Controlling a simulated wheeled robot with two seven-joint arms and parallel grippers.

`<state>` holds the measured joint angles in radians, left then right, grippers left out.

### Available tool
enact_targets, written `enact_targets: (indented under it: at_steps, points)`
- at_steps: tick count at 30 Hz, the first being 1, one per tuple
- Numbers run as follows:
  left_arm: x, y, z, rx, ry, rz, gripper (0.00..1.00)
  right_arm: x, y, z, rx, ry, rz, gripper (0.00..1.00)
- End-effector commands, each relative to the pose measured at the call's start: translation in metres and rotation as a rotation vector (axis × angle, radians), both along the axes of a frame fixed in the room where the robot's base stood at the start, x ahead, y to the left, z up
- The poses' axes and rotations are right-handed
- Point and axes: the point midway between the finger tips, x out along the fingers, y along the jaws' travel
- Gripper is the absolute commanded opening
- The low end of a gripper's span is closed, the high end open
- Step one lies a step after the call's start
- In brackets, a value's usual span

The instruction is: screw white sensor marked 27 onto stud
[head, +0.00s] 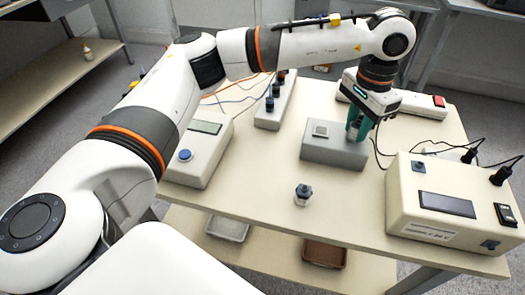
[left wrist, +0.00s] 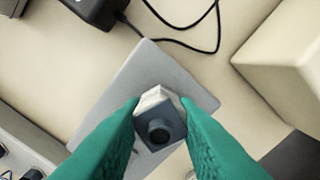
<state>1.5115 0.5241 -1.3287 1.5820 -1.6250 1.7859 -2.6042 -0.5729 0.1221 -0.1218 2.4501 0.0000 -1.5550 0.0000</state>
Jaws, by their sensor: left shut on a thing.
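My left gripper (head: 358,130) points down over the right end of a grey block (head: 330,155) on the table. In the left wrist view its green fingers (left wrist: 158,130) are shut on a small white sensor (left wrist: 157,97) with a dark blue-grey top and a round dark socket. The grey block (left wrist: 115,100) lies beneath it there. A stud is hidden under the sensor and fingers, if present, and I cannot tell whether the sensor touches the block. No number is readable. My right gripper is not in view.
A beige box with a display (head: 445,204) stands right of the block, with black cables behind it. A box with a blue button (head: 197,152) is at left. A rack (head: 272,105) and a white strip (head: 410,102) are behind. The table front (head: 260,190) is mostly clear.

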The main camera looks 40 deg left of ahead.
Motion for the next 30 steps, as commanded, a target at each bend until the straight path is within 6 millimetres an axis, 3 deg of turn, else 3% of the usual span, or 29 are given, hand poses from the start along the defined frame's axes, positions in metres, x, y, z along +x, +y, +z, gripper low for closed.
enact_targets:
  at_steps: [7,19,27,28,30]
  points:
    - [0.0016,0.0009,0.0043,-0.001,-0.008,-0.030,0.00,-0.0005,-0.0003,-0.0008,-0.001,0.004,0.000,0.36]
    - [0.0020,0.0011,0.0047,0.000,-0.010,-0.322,0.00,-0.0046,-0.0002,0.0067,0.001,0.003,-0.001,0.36]
    - [0.0021,0.0011,0.0051,-0.001,-0.011,-0.345,0.00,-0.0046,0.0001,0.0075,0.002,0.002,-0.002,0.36]
    - [0.0022,0.0010,0.0051,-0.001,-0.011,-0.345,0.30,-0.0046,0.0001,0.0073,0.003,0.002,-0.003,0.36]
    - [0.0021,0.0010,0.0046,0.000,-0.010,-0.344,0.42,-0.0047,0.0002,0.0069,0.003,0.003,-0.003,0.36]
